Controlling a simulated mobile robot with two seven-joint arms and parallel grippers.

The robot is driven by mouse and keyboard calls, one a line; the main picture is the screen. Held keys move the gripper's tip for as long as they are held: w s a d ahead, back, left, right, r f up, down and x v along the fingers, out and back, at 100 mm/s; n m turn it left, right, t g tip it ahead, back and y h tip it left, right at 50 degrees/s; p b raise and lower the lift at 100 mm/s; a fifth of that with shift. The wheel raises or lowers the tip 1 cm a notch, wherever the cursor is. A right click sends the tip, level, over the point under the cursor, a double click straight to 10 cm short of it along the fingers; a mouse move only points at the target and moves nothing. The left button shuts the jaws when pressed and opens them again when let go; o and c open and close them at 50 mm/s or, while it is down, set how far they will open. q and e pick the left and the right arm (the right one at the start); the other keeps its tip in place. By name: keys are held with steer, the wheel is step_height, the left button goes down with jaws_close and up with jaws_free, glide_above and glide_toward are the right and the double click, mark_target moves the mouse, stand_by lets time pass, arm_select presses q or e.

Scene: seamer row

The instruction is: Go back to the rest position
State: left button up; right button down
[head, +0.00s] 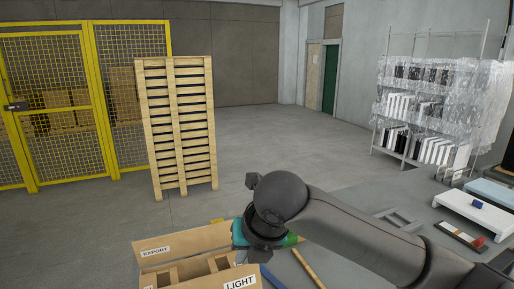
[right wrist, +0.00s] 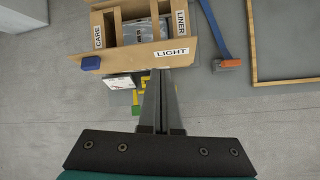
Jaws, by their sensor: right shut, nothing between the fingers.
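My right gripper (right wrist: 160,75) shows in the right wrist view with its two fingers together and nothing between them. Its tips are over the near edge of an open cardboard box (right wrist: 190,57), by the LIGHT label; I cannot tell the height between them. In the head view my right arm reaches in from the lower right, and its dark wrist hides most of the gripper. The box (head: 188,243) shows there below and left of the wrist, with EXPORT and LIGHT labels. My left gripper is in neither view.
A blue block (right wrist: 91,63) and a blue-handled tool with an orange end (right wrist: 228,64) are near the box. A pallet stack (head: 178,125), a yellow mesh fence (head: 98,95) and a wrapped shelf rack (head: 428,100) stand behind. The floor between them is clear.

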steer(key=s+d+f+m+y, duration=0.2)
steer(key=s+f+m, duration=0.85)
steer(key=m, duration=0.75)
steer(key=s+d+f+m+g+h, duration=0.1)
steer(key=s+d+f+m+h, duration=0.1)
steer(key=s+d+f+m, duration=0.45)
steer(key=s+d+f+m+h, duration=0.3)
steer(key=s+d+m, duration=0.5)
steer(key=d+m, duration=0.3)
step_height(320, 180, down, 25)
steer(key=s+g+b, duration=0.2)
steer(key=b, duration=0.1)
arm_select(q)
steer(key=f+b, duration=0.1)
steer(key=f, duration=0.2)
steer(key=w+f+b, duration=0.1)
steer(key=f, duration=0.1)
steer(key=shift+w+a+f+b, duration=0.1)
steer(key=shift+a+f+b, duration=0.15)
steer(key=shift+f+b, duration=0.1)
arm_select(e)
steer(key=s+d+f+g, duration=0.1)
steer(key=s+f, duration=1.4)
steer(key=f, duration=0.1)
steer(key=shift+d+f, duration=0.15)
steer(key=shift+d, duration=0.25)
